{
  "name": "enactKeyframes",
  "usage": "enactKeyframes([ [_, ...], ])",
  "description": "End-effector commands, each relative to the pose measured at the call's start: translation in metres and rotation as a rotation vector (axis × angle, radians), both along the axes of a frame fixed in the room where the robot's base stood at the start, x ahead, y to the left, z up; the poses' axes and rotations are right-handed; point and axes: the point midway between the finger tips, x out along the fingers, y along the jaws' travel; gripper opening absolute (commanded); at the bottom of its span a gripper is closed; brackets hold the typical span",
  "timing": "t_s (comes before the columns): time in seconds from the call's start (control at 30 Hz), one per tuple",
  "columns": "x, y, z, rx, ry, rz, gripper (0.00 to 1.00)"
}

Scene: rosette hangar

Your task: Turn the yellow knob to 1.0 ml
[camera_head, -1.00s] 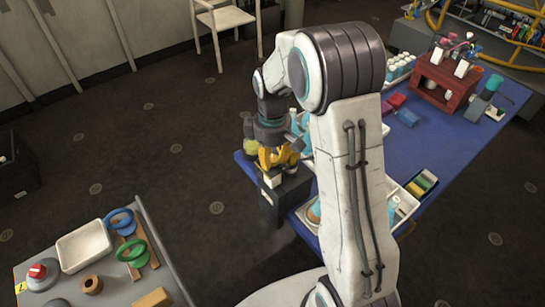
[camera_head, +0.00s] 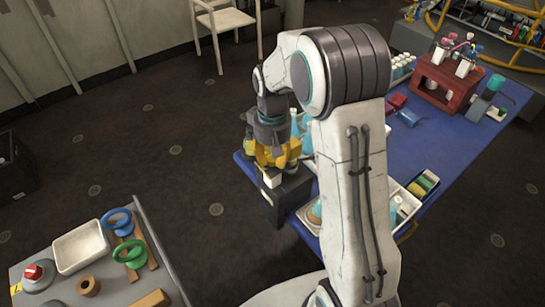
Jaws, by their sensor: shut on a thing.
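My gripper (camera_head: 277,157) points down at the left end of the blue table, over a dark block-shaped device (camera_head: 288,194) with a small white part (camera_head: 271,179) at its front. The gripper's yellow fingers are shut around the device's top, on the yellow knob. The knob is mostly hidden by the fingers and hard to tell apart from them. I cannot read any scale or volume setting from here.
The blue table (camera_head: 455,130) holds a dark red rack (camera_head: 443,79), blue-capped bottles and a tray of coloured blocks (camera_head: 424,184) to the right. A grey table (camera_head: 150,225) with a white tray (camera_head: 80,247) and rings stands at lower left. Open floor lies between.

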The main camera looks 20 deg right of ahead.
Motion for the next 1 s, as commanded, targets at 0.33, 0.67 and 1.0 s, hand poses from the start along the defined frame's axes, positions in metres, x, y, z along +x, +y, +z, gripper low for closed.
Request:
enactKeyframes([
  [0.33,-0.0016,0.0000,-0.0020,0.000,0.006,-0.042,0.00],
  [0.67,-0.0017,0.0000,-0.0020,0.000,0.007,-0.042,0.33],
  [1.0,-0.0007,0.0001,-0.0007,0.000,0.003,-0.041,0.55],
])
